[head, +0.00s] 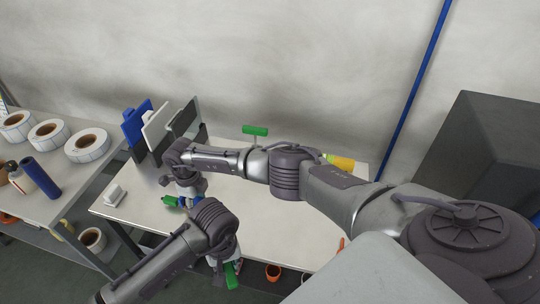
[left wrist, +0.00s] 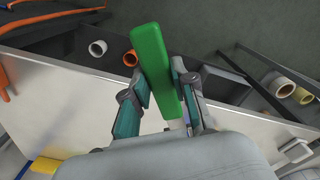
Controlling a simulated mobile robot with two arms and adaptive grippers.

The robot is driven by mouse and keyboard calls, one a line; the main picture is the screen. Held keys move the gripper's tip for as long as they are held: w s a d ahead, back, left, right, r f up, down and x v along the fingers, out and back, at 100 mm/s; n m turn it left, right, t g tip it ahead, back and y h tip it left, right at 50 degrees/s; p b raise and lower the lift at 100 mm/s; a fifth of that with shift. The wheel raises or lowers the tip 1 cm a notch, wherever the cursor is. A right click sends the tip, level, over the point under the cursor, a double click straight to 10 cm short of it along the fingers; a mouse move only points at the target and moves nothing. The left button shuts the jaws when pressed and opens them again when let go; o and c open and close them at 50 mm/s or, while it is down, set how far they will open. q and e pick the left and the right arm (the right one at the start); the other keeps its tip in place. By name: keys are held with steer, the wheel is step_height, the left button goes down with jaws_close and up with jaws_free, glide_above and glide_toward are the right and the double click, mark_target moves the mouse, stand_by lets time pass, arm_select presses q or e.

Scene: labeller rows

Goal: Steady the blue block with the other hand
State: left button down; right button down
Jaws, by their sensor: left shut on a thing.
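My left gripper (head: 222,270) is shut on a green bar (head: 232,275) at the table's front edge. In the left wrist view the green bar (left wrist: 155,70) stands between the two fingers of my left gripper (left wrist: 158,95). My right gripper (head: 189,203) is low over the left part of the table. A small blue patch (head: 183,203), perhaps the blue block, shows at its fingers, beside a green piece (head: 169,201). The wrist and fingers hide most of the blue patch, so I cannot tell whether the right gripper holds it.
A white table (head: 290,225) carries upright panels (head: 158,130) at the back left, a green T-shaped piece (head: 255,131) and a yellow object (head: 340,162) behind my right arm. A side table (head: 75,180) with label rolls (head: 88,145) stands left. A dark box (head: 480,150) is right.

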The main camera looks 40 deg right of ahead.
arm_select(q)
steer(key=shift+s+a, duration=0.3)
steer(key=shift+s, duration=0.1)
steer(key=shift+w, duration=0.1)
steer(key=shift+w+d, duration=0.3)
steer(key=shift+w, duration=0.55)
steer(key=shift+w+d, duration=0.25)
steer(key=shift+w, duration=0.55)
steer(key=shift+w+d, duration=0.3)
steer(key=shift+w, duration=0.55)
steer(key=shift+w+d, duration=0.15)
steer(key=shift+w, duration=0.35)
steer(key=shift+w+d, duration=0.1)
steer(key=shift+w, duration=0.25)
steer(key=shift+w, duration=0.15)
steer(key=shift+w+d, duration=0.2)
steer(key=shift+w, duration=0.3)
steer(key=shift+w+d, duration=0.25)
steer(key=shift+w, duration=0.45)
stand_by(0.5)
